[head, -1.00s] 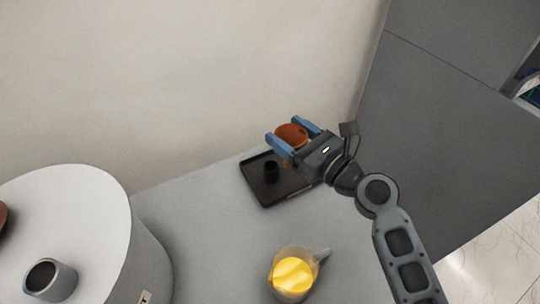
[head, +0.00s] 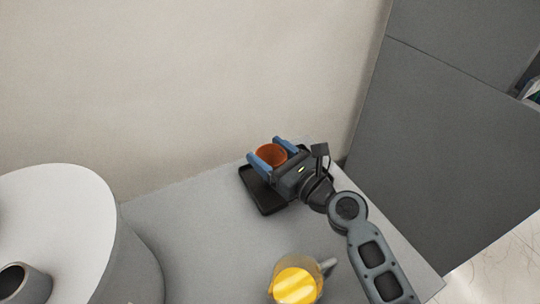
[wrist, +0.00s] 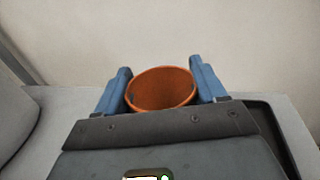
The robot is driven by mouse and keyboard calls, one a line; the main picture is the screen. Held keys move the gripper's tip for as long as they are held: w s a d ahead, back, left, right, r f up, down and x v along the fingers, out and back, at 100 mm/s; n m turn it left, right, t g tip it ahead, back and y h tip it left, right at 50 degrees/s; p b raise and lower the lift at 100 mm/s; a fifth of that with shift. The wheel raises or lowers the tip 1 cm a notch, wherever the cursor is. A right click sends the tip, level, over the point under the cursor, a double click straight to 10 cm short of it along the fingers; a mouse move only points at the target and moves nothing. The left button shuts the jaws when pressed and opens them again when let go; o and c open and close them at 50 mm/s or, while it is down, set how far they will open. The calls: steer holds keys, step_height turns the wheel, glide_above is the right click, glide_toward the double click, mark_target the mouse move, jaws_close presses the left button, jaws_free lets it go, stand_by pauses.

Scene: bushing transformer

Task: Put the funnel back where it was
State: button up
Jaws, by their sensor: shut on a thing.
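The orange-brown funnel (head: 271,154) is between the two blue fingers of my gripper (head: 269,154), which is shut on its rim. In the wrist view the funnel (wrist: 162,89) is upright with its round mouth facing up, and a finger presses on each side. A black tray (head: 268,204) lies on the grey table under my gripper, and its far right part is covered by the gripper. The funnel's lower end is hidden, so I cannot tell whether it touches the tray or its holder.
A clear jug of yellow liquid (head: 296,282) stands at the table's front. A large white-grey cylinder (head: 75,215) with a short grey pipe (head: 24,284) is at the left. A wall stands behind the table (head: 195,225), and a dark grey cabinet (head: 440,150) at the right.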

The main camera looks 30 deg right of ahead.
steer(key=shift+f, duration=0.1)
steer(key=o, duration=1)
steer(key=v, duration=1.2)
